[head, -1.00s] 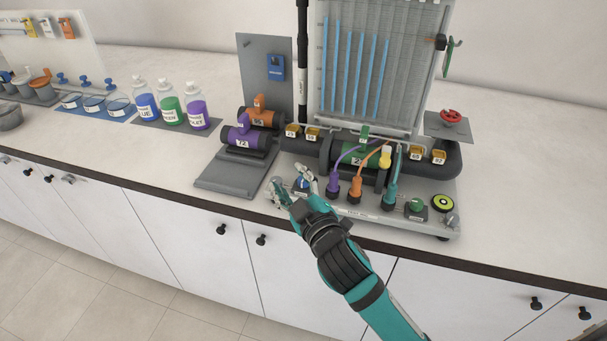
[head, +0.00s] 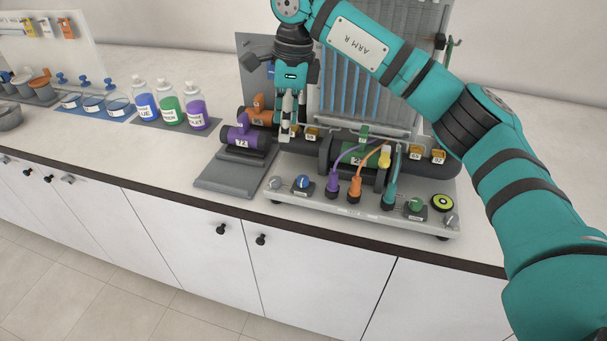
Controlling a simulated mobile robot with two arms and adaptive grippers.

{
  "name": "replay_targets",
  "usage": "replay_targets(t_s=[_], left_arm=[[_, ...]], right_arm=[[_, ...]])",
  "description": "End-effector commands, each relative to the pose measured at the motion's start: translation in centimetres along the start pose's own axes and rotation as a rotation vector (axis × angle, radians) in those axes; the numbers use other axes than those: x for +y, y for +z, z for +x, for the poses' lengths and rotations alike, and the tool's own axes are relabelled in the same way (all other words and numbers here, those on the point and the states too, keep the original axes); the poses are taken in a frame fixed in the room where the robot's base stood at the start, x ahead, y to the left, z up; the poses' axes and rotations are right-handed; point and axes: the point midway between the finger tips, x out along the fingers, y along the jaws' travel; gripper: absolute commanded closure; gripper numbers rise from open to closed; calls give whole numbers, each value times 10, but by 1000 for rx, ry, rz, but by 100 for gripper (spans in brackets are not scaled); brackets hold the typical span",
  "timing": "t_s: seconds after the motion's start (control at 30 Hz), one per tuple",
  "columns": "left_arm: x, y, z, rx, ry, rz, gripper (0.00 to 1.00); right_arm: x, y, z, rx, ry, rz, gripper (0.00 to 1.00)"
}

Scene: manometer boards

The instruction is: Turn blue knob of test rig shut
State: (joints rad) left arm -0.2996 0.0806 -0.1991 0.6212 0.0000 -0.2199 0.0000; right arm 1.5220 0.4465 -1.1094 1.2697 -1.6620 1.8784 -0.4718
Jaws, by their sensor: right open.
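The test rig's grey base (head: 345,207) stands on the counter with its manometer board (head: 430,50) behind. The blue knob (head: 303,182) sits on a small dark block at the base's front left. Its white mark shows, but its exact angle is too small to tell. My right gripper (head: 288,137) points down above and behind the blue knob, near the yellow-tagged fittings. Its fingers are apart with nothing between them, and it is clear of the knob. My left gripper is not in view.
A green knob (head: 415,205) and purple, orange and teal plugs with cables stand along the rig's front. Labelled bottles (head: 168,110) stand farther left.

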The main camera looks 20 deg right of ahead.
Motion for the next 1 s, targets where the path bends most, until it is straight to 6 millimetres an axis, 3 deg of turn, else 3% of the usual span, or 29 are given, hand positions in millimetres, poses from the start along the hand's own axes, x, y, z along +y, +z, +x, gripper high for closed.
replay_targets(t_s=[0.1,0.27,0.8,1.0], left_arm=[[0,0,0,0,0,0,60],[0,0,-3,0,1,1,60],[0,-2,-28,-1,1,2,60],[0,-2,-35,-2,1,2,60]], right_arm=[[-9,-26,-21,106,-32,33,51],[-11,-35,-12,133,-33,43,51],[-13,-48,100,129,-30,41,51],[-14,-52,131,127,-31,42,51]])
